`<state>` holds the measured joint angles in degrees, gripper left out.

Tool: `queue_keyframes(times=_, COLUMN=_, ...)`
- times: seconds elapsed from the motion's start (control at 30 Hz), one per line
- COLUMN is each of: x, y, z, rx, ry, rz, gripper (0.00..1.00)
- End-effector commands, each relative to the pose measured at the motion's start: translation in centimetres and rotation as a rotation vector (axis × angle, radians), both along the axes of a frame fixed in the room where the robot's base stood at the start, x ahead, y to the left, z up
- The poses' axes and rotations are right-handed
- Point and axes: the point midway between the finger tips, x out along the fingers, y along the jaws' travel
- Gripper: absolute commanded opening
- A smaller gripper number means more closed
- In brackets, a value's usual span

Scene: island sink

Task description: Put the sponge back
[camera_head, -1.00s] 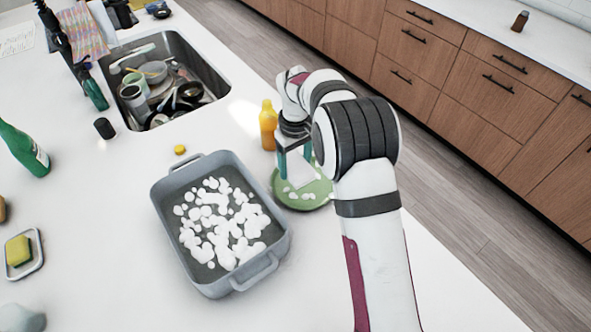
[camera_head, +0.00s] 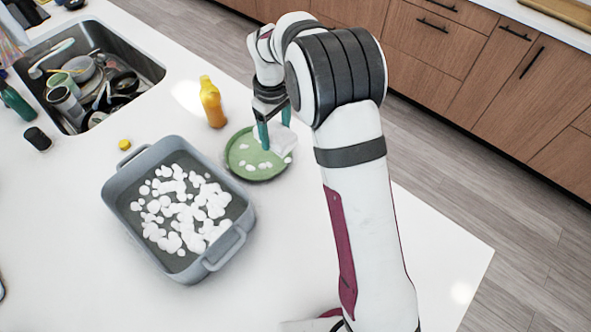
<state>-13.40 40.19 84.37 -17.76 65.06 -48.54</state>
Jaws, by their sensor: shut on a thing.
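My gripper (camera_head: 273,134) has teal fingers and points down over the green plate (camera_head: 238,170). It is shut on a white thing (camera_head: 285,142), seen over the right part of the plate. The fingers and arm partly hide this thing, and I cannot tell if it is a sponge or if it touches the plate. White foam blobs lie on the plate. No yellow-and-green sponge shows now; one sat on a small white dish at the left a second ago.
A grey baking dish (camera_head: 112,205) with white foam stands left of the plate. An orange bottle (camera_head: 211,103) stands behind it. The sink (camera_head: 150,68), full of dishes, is at upper left. A black cup (camera_head: 38,139) and yellow cap (camera_head: 124,144) stand nearby. The front counter is clear.

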Motion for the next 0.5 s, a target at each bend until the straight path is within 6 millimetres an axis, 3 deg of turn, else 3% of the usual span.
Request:
queue_keyframes(times=0.2, x=-4.8, y=-11.0, z=0.6, rx=0.001, ry=0.000, rz=-0.003, gripper=0.19)
queue_keyframes(times=0.3, x=-7.9, y=-14.8, z=0.7, rx=0.001, ry=-0.002, rz=0.002, gripper=0.19)
queue_keyframes(times=0.4, x=-10.3, y=-17.0, z=0.7, rx=0.001, ry=-0.003, rz=0.006, gripper=0.19)
queue_keyframes(times=0.5, x=-11.5, y=-17.7, z=0.4, rx=0.001, ry=-0.003, rz=0.012, gripper=0.19)
